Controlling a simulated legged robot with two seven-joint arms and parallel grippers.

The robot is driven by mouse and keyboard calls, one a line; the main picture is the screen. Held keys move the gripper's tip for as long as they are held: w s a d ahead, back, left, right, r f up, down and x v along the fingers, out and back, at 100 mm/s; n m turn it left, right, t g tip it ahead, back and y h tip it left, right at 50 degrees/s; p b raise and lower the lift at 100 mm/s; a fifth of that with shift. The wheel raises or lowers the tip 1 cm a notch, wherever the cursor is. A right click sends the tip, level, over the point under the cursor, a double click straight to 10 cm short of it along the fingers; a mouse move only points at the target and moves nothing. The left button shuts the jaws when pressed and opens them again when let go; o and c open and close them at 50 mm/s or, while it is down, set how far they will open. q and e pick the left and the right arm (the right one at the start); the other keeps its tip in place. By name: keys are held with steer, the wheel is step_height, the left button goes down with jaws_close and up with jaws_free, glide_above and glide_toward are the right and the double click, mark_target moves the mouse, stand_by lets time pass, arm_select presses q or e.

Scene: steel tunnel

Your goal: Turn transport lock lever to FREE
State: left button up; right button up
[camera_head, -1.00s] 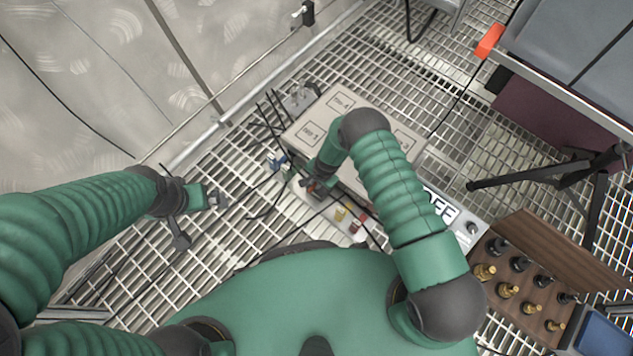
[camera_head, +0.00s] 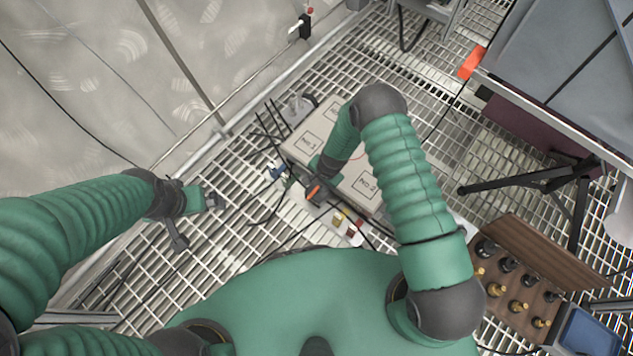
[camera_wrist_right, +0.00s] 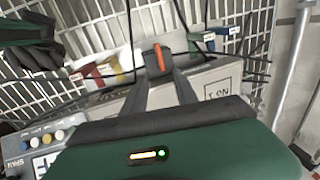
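A small orange lever (camera_head: 313,191) sits by the near edge of a grey box (camera_head: 300,148) with framed labels; the lever also shows in the right wrist view (camera_wrist_right: 158,57). My right gripper (camera_head: 316,182) reaches down to it from above. In the wrist view its two fingertips (camera_wrist_right: 160,76) close in on either side of the lever's dark base, with the orange part between and beyond them. Any FREE marking is not readable. My left gripper (camera_head: 197,222) is open and empty, above the grating left of the box.
Small coloured parts (camera_head: 345,224) and black cables lie just in front of the box. A wooden case with chess-like pieces (camera_head: 510,285) stands at lower right. A black tripod leg (camera_head: 510,185) crosses the right side. A metal wall borders the left.

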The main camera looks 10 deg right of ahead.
steer(key=r, duration=0.3)
steer(key=r+p, duration=0.1)
steer(key=shift+s+d+r, duration=0.15)
steer(key=shift+s+d, duration=0.1)
steer(key=shift+s, duration=0.1)
